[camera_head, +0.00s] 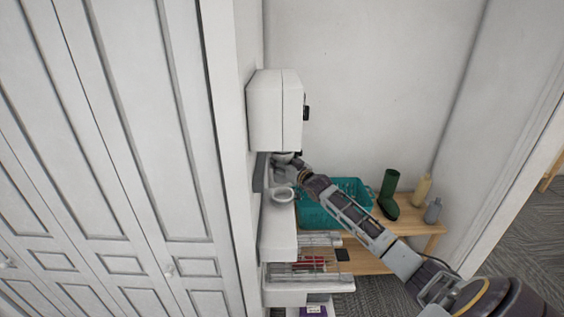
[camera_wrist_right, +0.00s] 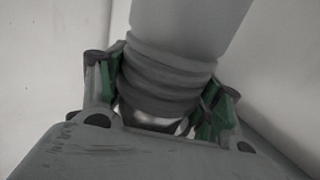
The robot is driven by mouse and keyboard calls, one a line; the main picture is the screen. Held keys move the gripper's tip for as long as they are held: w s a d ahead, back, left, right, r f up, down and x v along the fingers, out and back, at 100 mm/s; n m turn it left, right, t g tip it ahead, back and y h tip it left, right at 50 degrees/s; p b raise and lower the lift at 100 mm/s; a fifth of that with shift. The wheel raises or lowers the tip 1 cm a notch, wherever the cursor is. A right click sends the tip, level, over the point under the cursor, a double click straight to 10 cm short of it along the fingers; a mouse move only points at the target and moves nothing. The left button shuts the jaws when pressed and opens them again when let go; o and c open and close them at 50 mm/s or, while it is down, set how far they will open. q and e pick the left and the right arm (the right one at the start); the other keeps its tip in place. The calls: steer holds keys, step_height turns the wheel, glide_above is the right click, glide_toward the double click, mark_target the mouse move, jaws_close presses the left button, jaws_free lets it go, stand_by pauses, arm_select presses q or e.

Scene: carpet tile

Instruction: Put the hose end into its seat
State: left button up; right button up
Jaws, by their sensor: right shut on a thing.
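In the head view my right gripper (camera_head: 284,158) is just below the white wall box (camera_head: 274,110), close to its underside. In the right wrist view the gripper's green-padded fingers (camera_wrist_right: 163,95) stand on both sides of a grey ribbed piece, the hose end (camera_wrist_right: 170,68), and are shut on it. A smooth, lighter grey cylinder continues from the ribs toward the top of the picture. I cannot tell which part is the seat, or whether the hose end touches it. My left gripper is in neither view.
A white ring-shaped thing (camera_head: 283,195) is on the narrow white unit (camera_head: 277,232) below the box. A teal basket (camera_head: 318,216), green boot (camera_head: 388,196), tan bottle (camera_head: 422,188) and grey bottle (camera_head: 433,211) are on a wooden bench (camera_head: 408,228). White panelled doors (camera_head: 120,130) fill the left.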

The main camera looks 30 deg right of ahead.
mark_target(282, 182)
steer(key=shift+s+r, duration=0.1)
steer(key=shift+s, duration=0.05)
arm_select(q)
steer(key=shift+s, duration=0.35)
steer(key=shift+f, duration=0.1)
arm_select(e)
steer(key=shift+f, duration=0.2)
arm_select(q)
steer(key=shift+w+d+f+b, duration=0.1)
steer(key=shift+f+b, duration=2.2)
steer(key=shift+b, duration=0.1)
arm_select(e)
steer(key=shift+f, duration=2.8)
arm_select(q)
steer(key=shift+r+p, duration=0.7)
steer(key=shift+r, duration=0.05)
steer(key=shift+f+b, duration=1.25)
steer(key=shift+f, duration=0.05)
arm_select(e)
steer(key=shift+f, duration=2.35)
